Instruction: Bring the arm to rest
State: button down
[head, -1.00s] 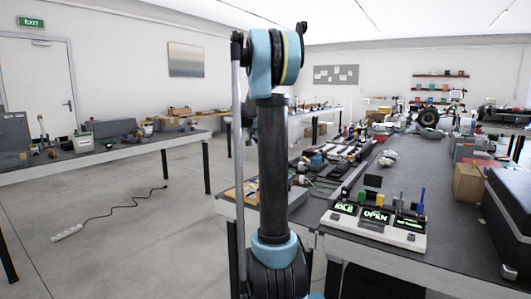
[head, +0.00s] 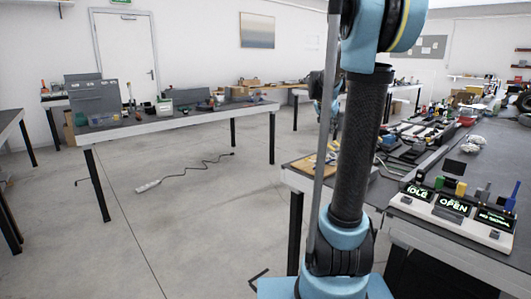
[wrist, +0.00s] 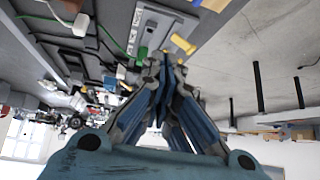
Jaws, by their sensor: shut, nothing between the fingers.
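My gripper (wrist: 165,65) shows in the wrist view with its blue and grey fingers drawn together and nothing between them. It points at the upside-down scene, apart from the tabletop. In the head view my arm stands tall right of centre, with dark links and light blue joints, tilted slightly right toward the top. The gripper is mostly hidden behind the arm there.
A second bench (head: 180,122) stands left. A white power strip (head: 148,186) with a black cable lies on the otherwise open floor between.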

jog(key=s+a+f+n+g+y, duration=0.1)
jog(key=s+a+f+n, duration=0.2)
jog(key=s+f, duration=0.4)
jog(key=s+a+f+n+g+y, duration=0.1)
jog(key=s+a+f, duration=0.4)
jog(key=s, duration=1.4)
jog(key=s+a+f+n+g+y, duration=0.1)
jog(key=s+a+f+n, duration=0.4)
jog(key=s, duration=0.8)
notch_tip(320, 180, down, 4)
jog(key=shift+s+r+g+y, duration=0.15)
jog(key=shift+s+g+y, duration=0.15)
jog(key=shift+y, duration=0.6)
